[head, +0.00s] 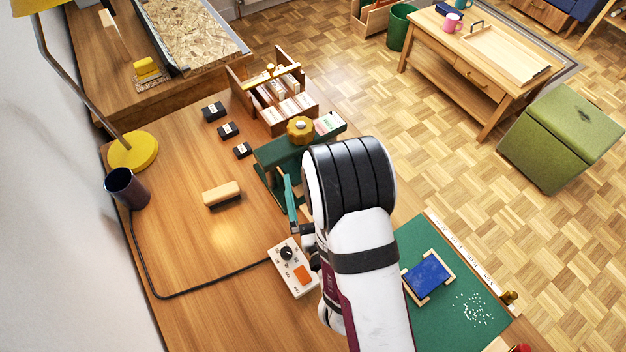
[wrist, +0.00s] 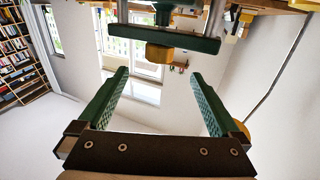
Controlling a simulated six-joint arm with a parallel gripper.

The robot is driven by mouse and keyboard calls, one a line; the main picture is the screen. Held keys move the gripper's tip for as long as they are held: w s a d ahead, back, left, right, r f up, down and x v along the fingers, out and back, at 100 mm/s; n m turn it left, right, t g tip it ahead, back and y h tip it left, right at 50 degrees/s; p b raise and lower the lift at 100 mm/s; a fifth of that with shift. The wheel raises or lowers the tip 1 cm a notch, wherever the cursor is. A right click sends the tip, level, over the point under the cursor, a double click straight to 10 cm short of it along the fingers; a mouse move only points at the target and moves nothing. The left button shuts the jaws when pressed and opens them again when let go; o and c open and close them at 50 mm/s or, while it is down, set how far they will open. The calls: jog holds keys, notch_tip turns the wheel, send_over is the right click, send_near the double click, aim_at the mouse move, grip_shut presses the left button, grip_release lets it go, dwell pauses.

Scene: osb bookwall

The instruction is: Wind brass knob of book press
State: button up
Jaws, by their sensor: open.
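The green book press (head: 270,155) stands on the wooden desk, partly hidden behind my arm in the head view. Its brass knob (head: 300,130) sits on top, lobed and golden. In the wrist view, which looks upside down, the press's green crossbar (wrist: 207,45) and the brass knob (wrist: 160,53) show just beyond my fingertips. My gripper (wrist: 160,74) is open and empty, with its green ribbed fingers spread wide to either side of the knob's line. The knob is apart from both fingers. In the head view only one teal finger of my gripper (head: 290,190) shows, beside the press.
A wooden card box (head: 272,105) stands just behind the press. Small black blocks (head: 228,130) and a wooden-handled brush (head: 222,194) lie left. A control box (head: 294,268) with its cable is close below my gripper. A green mat (head: 465,320) lies right of my arm.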

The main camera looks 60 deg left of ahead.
aim_at(301, 118)
jog(key=w+n+g+y, duration=0.1)
jog(key=w+n+g, duration=0.3)
jog(key=g, duration=0.2)
jog(key=a, duration=1)
jog(key=w+a, duration=0.1)
jog(key=a, duration=0.4)
jog(key=shift+r, duration=0.3)
jog(key=c, duration=1.4)
jog(key=shift+m+t, duration=0.4)
jog(key=shift+t, duration=0.1)
jog(key=m+t, duration=0.1)
jog(key=t, duration=0.1)
jog(key=m+t, duration=0.1)
jog(key=shift+w+t, duration=0.3)
jog(key=shift+t, duration=0.1)
jog(key=shift+w+d+m+t+h, duration=0.1)
jog(key=shift+w+m+t+h, duration=0.15)
jog(key=shift+m+t+h, duration=0.6)
jog(key=shift+w+d+m+t+h, duration=0.15)
jog(key=shift+m+t+h, duration=0.3)
jog(key=shift+m+t, duration=0.7)
